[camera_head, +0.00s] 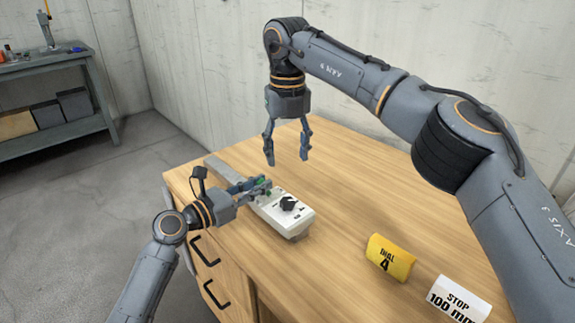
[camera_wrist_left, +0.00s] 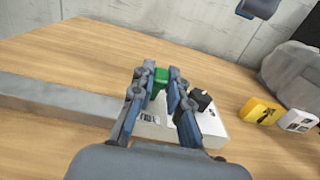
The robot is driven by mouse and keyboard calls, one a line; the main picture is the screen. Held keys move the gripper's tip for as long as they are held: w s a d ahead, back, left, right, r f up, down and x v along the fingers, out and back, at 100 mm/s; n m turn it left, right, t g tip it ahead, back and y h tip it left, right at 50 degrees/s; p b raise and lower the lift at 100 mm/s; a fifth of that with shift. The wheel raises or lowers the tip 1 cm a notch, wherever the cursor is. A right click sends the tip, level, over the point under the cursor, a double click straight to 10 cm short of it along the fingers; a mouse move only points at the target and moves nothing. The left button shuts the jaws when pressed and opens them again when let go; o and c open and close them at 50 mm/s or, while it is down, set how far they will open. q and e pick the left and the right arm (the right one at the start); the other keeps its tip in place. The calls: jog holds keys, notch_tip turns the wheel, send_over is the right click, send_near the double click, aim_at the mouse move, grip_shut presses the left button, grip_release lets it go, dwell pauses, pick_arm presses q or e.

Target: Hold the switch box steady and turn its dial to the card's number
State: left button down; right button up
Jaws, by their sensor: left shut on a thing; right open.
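The white switch box (camera_head: 298,222) lies on the wooden table near its front left edge. Its black dial (camera_head: 289,203) is on top and also shows in the left wrist view (camera_wrist_left: 200,98); its setting is too small to read. My left gripper (camera_head: 262,187) is shut at the box's far left end, by a green part (camera_wrist_left: 160,78) that shows between the fingers. The fingers hide some of the box. My right gripper (camera_head: 287,160) is open and empty, above the table behind the box. A yellow card (camera_head: 390,258) reads "DIAL 4".
A white card (camera_head: 459,300) reading "STOP 100 mm" stands right of the yellow card. A grey bar (camera_wrist_left: 50,98) lies on the table beyond the box's left end. A workbench (camera_head: 55,69) stands at the back left.

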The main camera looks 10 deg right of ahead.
dwell(0.3)
pick_arm(q)
jog(key=c, duration=1.2)
grip_release()
